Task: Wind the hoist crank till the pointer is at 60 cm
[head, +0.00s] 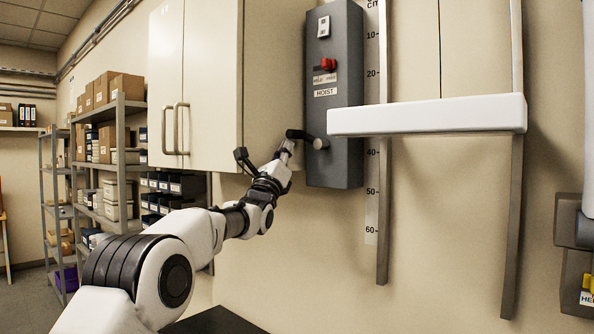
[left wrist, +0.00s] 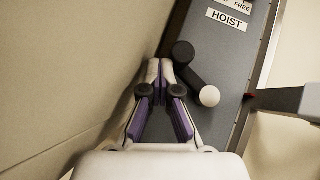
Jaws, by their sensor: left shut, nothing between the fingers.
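The grey hoist box (head: 318,165) hangs on the wall, labelled HOIST. Its crank has a dark arm (head: 300,135) and a pale round end (head: 320,143); in the left wrist view the dark crank arm (left wrist: 190,68) slants between a dark round end and the pale one. My left gripper (head: 291,143) is shut and empty, its fingertips (left wrist: 160,66) just left of the crank. Contact is unclear. The cm scale (head: 371,205) runs down the wall to 60. A white beam (head: 427,115) covers the scale around 30. A small red tip (left wrist: 250,95), perhaps the pointer, shows at a bar's end.
A red switch knob (head: 328,64) sits above the HOIST label. A white cabinet (head: 205,60) stands close left of the box. Two vertical rails (head: 383,215) flank the beam's travel, with bare wall below. Shelves (head: 122,160) stand far left.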

